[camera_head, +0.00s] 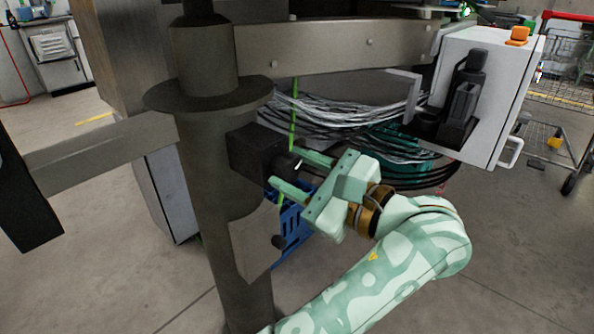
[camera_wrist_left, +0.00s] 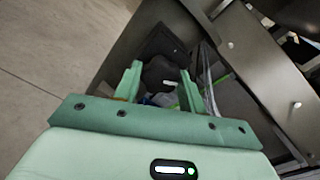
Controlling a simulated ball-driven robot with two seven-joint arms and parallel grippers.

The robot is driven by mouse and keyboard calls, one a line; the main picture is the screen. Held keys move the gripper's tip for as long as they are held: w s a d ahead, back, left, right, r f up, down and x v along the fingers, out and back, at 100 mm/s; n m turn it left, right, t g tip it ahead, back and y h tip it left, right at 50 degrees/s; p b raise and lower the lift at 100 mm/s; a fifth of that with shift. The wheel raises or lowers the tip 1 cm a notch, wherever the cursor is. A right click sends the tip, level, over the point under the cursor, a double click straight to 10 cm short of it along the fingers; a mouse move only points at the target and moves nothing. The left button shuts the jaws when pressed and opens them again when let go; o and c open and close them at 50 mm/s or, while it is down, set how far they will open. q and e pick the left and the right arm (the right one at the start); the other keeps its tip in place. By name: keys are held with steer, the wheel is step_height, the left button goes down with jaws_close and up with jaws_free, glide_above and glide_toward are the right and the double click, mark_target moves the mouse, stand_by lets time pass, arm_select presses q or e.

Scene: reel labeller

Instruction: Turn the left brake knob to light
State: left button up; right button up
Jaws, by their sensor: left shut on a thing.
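The left brake knob (camera_head: 283,164) is a dark round knob on a black box (camera_head: 248,150) fixed to the grey column. It also shows in the wrist view (camera_wrist_left: 160,73), with a pale mark low on it. My left gripper (camera_head: 288,171) is shut on the knob, one pale green finger on each side of it. Its fingers also flank the knob in the wrist view (camera_wrist_left: 160,82). The fingers partly cover the knob, and I cannot read any setting marks around it. My right gripper is not in view.
A grey column (camera_head: 203,200) stands just left of the knob, with a horizontal beam (camera_head: 340,45) above. Coiled cables (camera_head: 345,125) and a blue crate (camera_head: 292,225) lie behind my gripper. A white box (camera_head: 500,85) with a black fixture is at upper right. Floor is open at lower right.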

arm_select(q)
steer(key=shift+f, duration=0.25)
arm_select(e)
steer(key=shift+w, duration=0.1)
arm_select(q)
steer(key=o, duration=0.9)
steer(key=shift+d, duration=0.1)
steer(key=shift+o, duration=0.4)
steer(key=shift+r, duration=0.1)
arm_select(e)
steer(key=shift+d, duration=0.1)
